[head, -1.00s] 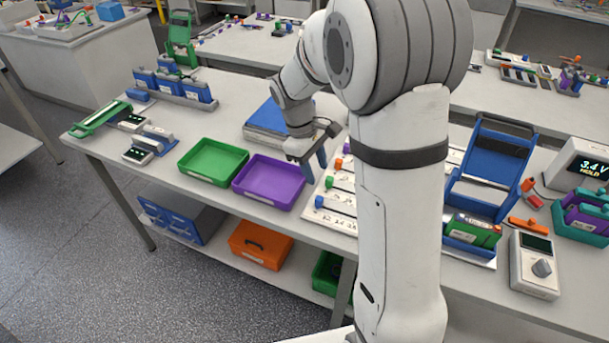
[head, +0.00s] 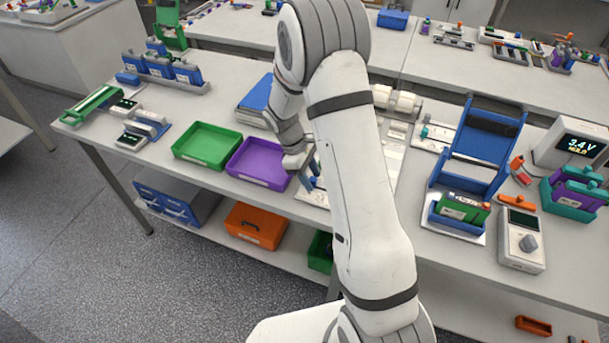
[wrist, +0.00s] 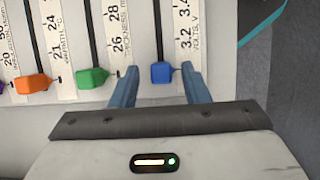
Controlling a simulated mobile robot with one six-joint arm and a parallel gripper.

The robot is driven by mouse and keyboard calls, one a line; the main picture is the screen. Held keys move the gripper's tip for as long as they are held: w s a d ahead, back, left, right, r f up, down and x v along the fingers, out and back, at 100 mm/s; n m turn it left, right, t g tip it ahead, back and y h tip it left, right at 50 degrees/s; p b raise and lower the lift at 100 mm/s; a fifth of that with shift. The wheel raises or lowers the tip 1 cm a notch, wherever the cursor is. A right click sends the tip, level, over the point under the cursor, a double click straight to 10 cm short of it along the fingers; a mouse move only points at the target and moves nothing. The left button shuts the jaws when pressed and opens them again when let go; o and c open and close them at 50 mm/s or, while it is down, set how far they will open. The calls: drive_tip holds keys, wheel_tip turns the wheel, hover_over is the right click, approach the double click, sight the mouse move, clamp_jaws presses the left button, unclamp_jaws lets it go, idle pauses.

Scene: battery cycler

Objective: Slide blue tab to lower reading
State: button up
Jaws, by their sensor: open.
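The blue tab (wrist: 161,73) sits at the near end of the visible part of its dark slot in the wrist view. The printed volts scale (wrist: 187,35) beside it shows 3.2 and 3.4; the tab is on the near side of the 3.2 label. My gripper (wrist: 160,76) is open, with one blue finger on each side of the tab and a gap visible on both sides. In the head view my gripper (head: 310,165) is over the slider board (head: 315,197), and my arm hides much of the board and the blue tab.
Orange (wrist: 33,83) and green (wrist: 91,77) tabs stand in neighbouring slots to the left. In the head view a purple tray (head: 258,183) and a green tray (head: 207,166) lie left of the board. A blue stand (head: 485,140) and a meter (head: 521,258) are on the right.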

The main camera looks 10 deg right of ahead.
drive_tip(key=shift+f, duration=0.1)
clamp_jaws()
idle(0.4)
